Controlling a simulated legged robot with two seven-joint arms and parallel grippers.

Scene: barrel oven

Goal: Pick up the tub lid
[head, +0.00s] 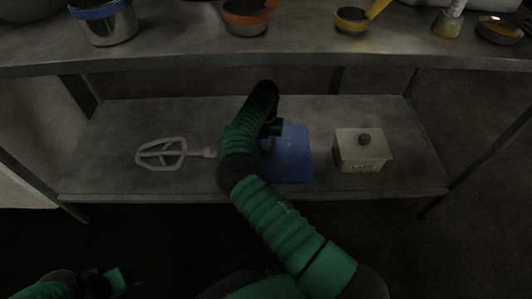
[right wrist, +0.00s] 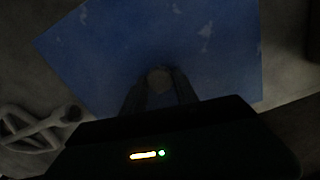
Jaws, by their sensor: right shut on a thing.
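A flat blue square lid (head: 295,160) lies at the middle of the lower shelf, partly hidden by my right arm. In the right wrist view the blue lid (right wrist: 210,60) is worn, with a pale round knob (right wrist: 159,79). My right gripper (right wrist: 158,85) is shut on that knob, with a finger on each side. In the head view my right gripper (head: 268,138) is mostly hidden by my wrist. I cannot tell whether the lid is raised or what is below it. A pale box marked like "LARD" (head: 361,158), with a dark knob, stands to the right.
A grey mixer beater (head: 162,153) lies left of the blue lid. The upper shelf (head: 190,45) runs above, carrying a metal pot with a blue band (head: 104,25), an orange-rimmed cup (head: 247,20) and a yellow cup (head: 352,20). The lower shelf's left front is bare.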

